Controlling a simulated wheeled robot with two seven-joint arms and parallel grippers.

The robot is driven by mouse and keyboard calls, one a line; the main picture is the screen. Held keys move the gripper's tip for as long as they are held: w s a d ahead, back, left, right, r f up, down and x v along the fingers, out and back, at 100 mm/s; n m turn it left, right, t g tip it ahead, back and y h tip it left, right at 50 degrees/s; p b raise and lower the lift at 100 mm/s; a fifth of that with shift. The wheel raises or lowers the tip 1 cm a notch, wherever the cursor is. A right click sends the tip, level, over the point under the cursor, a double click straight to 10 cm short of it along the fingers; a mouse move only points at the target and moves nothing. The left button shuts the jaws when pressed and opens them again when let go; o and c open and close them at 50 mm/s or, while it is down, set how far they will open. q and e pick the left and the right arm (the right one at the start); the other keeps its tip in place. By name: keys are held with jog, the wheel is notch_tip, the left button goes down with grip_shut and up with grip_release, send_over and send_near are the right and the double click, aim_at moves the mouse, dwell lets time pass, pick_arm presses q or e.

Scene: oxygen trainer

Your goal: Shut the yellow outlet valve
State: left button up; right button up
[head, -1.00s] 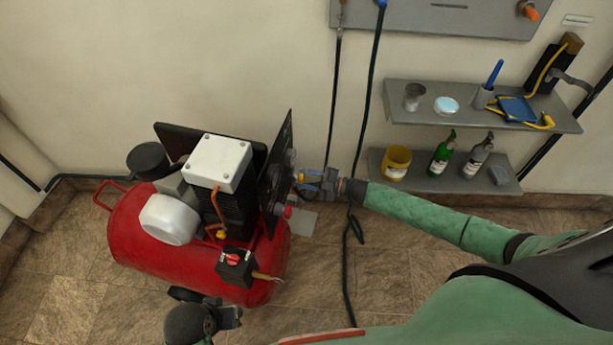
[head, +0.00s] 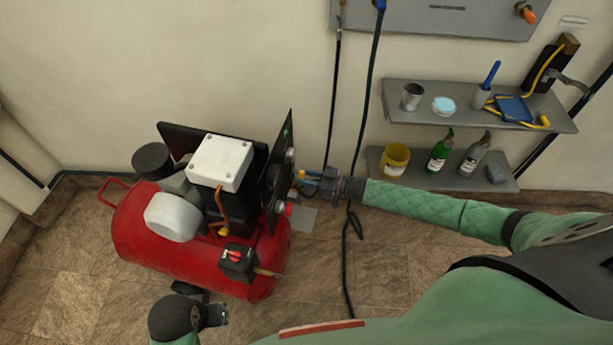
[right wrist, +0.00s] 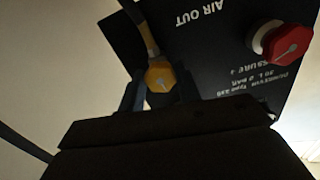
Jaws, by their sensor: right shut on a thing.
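The yellow outlet valve (right wrist: 160,75) sits between my right gripper's fingers (right wrist: 155,92) in the right wrist view, near upside-down "AIR OUT" lettering on the dark panel (right wrist: 205,60). The fingers are shut on it from both sides. In the head view my right gripper (head: 311,180) reaches in from the right to the panel (head: 275,170) on the red compressor; the valve is small and mostly covered there. My left gripper (head: 220,314) is low in the head view, in front of the compressor and away from the panel; its jaw opening is unclear.
A red knob (right wrist: 287,43) is on the same panel. The red compressor tank (head: 150,235) stands on the tiled floor. A dark hose (head: 350,255) hangs behind my right arm. Two wall shelves (head: 400,120) with bottles and cups are at the right.

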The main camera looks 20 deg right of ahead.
pick_arm(q)
jog(key=shift+a, duration=0.25)
pick_arm(e)
jog(key=shift+m, duration=0.6)
pick_arm(q)
jog(key=shift+s, duration=0.1)
jog(key=shift+d, duration=0.1)
pick_arm(e)
jog(key=o, duration=1)
jog(key=shift+c, duration=0.2)
jog(key=shift+d, duration=0.1)
pick_arm(q)
jog(key=shift+w+d+f+t+h+b, duration=0.15)
jog(key=shift+w+d+f+b, duration=0.1)
jog(key=shift+d+f+b, duration=0.35)
jog(key=shift+w+d+f+t+h+b, duration=0.15)
jog(key=shift+w+d+f+b, duration=0.1)
jog(key=shift+d+f, duration=0.45)
pick_arm(e)
jog(key=v, duration=0.7)
jog(key=shift+s+d, duration=0.25)
pick_arm(q)
jog(key=shift+w+a+f, duration=0.1)
pick_arm(e)
jog(key=shift+f, duration=0.1)
